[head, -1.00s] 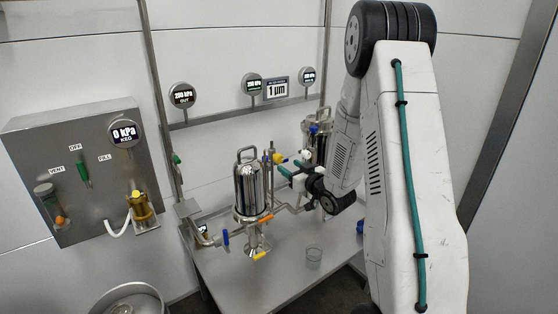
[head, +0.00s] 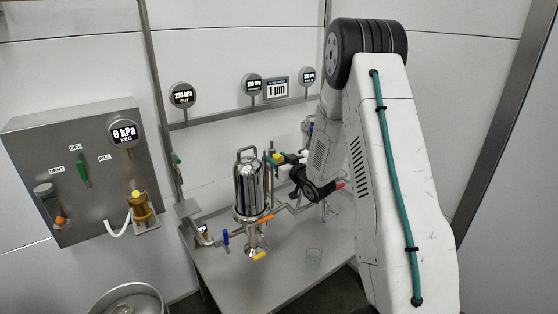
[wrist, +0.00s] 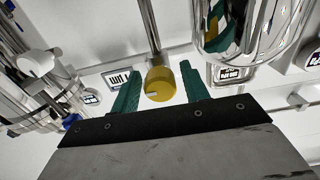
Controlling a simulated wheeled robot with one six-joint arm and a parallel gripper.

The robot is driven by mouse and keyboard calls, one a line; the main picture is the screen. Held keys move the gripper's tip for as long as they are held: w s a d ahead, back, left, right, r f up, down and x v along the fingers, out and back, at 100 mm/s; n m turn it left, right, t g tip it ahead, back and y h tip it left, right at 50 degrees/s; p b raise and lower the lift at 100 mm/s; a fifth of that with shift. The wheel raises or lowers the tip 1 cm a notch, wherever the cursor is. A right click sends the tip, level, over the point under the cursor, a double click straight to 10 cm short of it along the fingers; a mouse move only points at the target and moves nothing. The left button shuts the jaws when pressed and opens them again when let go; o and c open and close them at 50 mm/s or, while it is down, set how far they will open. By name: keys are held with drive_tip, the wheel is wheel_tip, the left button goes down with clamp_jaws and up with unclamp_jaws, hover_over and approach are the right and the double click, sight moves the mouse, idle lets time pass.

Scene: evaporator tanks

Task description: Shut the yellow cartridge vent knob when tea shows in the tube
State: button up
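The yellow knob (wrist: 160,84) sits at the end of a metal stem (wrist: 150,30) in the wrist view. My gripper (wrist: 160,68) is open, with one green finger on each side of the knob and a gap visible on both sides. Whether the fingers reach fully around its depth is unclear. In the head view the knob (head: 277,157) is small, just right of the polished cartridge housing (head: 249,190), with my gripper (head: 281,158) beside it. I cannot make out tea in a tube.
A yellow handle (head: 259,255) and an orange handle (head: 266,218) are on the housing's lower fittings. A control panel (head: 85,190) with a gauge reading 0 kPa hangs at left. My arm hides part of the second housing.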

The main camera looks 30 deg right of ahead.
drive_tip(key=c, duration=0.7)
drive_tip(key=shift+n, duration=0.3)
drive_tip(key=n, duration=0.8)
drive_tip(key=shift+d+n, duration=0.1)
drive_tip(key=shift+n, duration=0.3)
drive_tip(key=n, duration=0.4)
drive_tip(key=shift+n, duration=2.2)
